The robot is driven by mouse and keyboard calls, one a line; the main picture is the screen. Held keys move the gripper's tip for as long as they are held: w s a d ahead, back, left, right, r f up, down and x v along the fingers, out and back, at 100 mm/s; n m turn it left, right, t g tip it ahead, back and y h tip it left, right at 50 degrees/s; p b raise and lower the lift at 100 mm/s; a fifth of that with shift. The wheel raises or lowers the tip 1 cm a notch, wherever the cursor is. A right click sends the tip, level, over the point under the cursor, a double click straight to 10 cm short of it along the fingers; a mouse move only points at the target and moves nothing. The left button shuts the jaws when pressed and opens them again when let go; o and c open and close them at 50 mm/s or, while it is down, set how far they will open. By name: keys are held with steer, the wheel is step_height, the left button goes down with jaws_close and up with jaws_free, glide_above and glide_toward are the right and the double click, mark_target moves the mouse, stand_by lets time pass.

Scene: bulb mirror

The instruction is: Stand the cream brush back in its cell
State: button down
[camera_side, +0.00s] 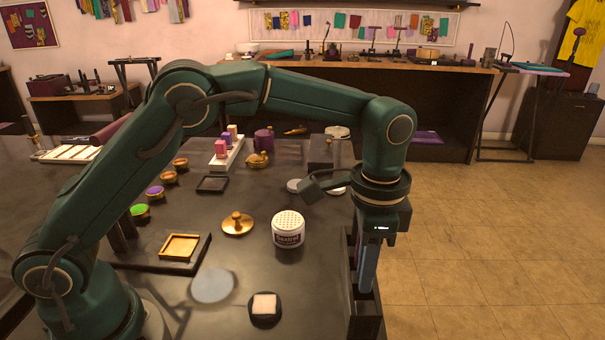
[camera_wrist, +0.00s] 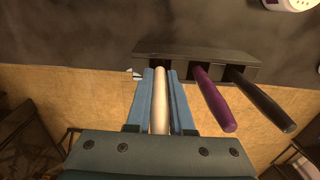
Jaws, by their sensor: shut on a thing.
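My gripper (camera_wrist: 161,84) is shut on the cream brush (camera_wrist: 160,105), whose pale handle lies between the two blue fingers in the wrist view. The dark brush rack (camera_wrist: 190,54) has a row of cells. The far end of the cream handle is at the rack's leftmost cell in that view; I cannot tell how deep it sits, and its lower part is hidden. In the side view my gripper (camera_side: 367,270) points down at the rack (camera_side: 366,322) on the table's right edge. The cream brush cannot be made out there.
A purple-handled brush (camera_wrist: 215,100) and a black-handled brush (camera_wrist: 262,100) stand in the other cells, close beside my gripper. A white shaker tub (camera_side: 288,232) and a round dark pad with a pale block (camera_side: 264,304) stand left of the rack. Floor lies open to the right.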

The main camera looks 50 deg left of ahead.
steer(key=shift+f, duration=0.65)
steer(key=c, duration=0.7)
jaws_free()
steer(key=shift+r, duration=2.55)
